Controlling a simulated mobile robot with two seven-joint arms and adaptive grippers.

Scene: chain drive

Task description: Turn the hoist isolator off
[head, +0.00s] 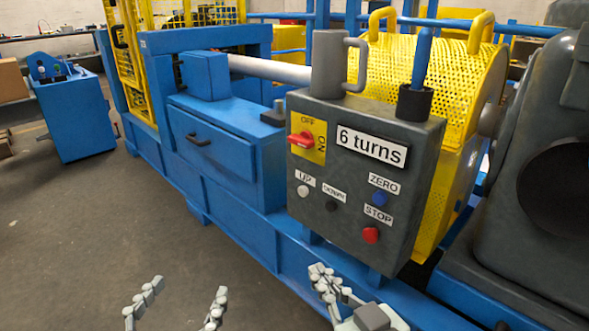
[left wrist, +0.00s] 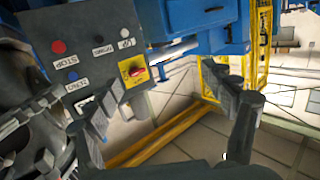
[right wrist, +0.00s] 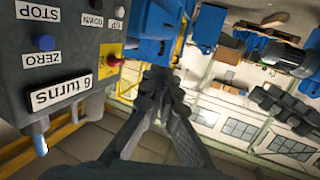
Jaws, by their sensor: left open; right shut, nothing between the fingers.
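The hoist isolator is a red rotary handle (head: 300,139) on a yellow plate (head: 316,153) at the upper left of the grey control box (head: 345,215). The plate has OFF at its top and ON at its right. The handle lies roughly level, in line with ON rather than OFF. The handle also shows in the left wrist view (left wrist: 138,72) and the right wrist view (right wrist: 114,61). My left gripper (head: 174,305) is open and empty, low and left of the box. My right gripper (head: 333,287) is shut and empty, below the box. Neither touches the handle.
The box also carries a "6 turns" display (head: 371,148), a blue ZERO button (head: 379,198), a red STOP button (head: 371,235), and UP (head: 303,191) and DOWN (head: 331,207) buttons. A grey mug-like part (head: 327,65) stands on top. Open floor lies left.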

